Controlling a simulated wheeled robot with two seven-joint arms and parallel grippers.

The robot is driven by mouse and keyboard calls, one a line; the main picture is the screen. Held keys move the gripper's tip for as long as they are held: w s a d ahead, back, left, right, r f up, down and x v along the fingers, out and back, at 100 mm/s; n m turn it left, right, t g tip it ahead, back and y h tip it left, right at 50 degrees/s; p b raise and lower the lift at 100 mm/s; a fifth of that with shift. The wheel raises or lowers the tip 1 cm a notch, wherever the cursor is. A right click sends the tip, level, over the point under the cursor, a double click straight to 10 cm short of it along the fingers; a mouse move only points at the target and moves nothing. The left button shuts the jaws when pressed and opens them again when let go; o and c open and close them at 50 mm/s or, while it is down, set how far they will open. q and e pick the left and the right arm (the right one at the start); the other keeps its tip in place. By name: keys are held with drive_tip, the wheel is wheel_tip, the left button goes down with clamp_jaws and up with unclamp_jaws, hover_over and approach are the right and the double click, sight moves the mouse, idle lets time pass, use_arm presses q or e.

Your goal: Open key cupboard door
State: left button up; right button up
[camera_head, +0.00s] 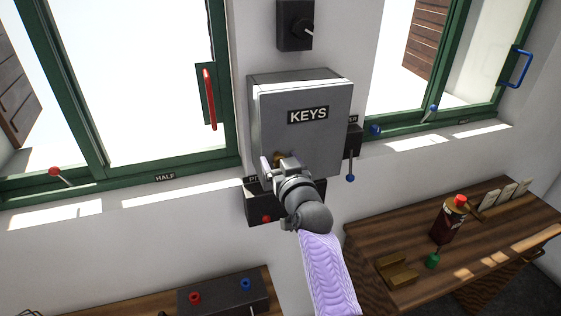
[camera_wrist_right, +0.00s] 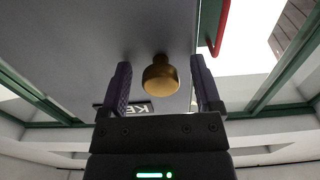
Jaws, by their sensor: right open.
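The grey key cupboard (camera_head: 300,110) is on the wall between two windows, with a black KEYS label (camera_head: 308,115) on its front. Its door looks shut. A brass knob (camera_head: 279,157) is at the lower left of the door. My right gripper (camera_head: 273,163) is at the knob, partly covering it. In the right wrist view the brass knob (camera_wrist_right: 160,72) lies between the two open fingers of my right gripper (camera_wrist_right: 163,85), with gaps on both sides. My left gripper is not in view.
A dark box (camera_head: 262,209) with a red button is just below the cupboard, partly behind my arm. A dark switch (camera_head: 352,140) sits at its right. A red window handle (camera_head: 210,98) is to the left. Wooden desks (camera_head: 400,295) stand below.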

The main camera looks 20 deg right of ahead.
clamp_jaws()
idle(1.3)
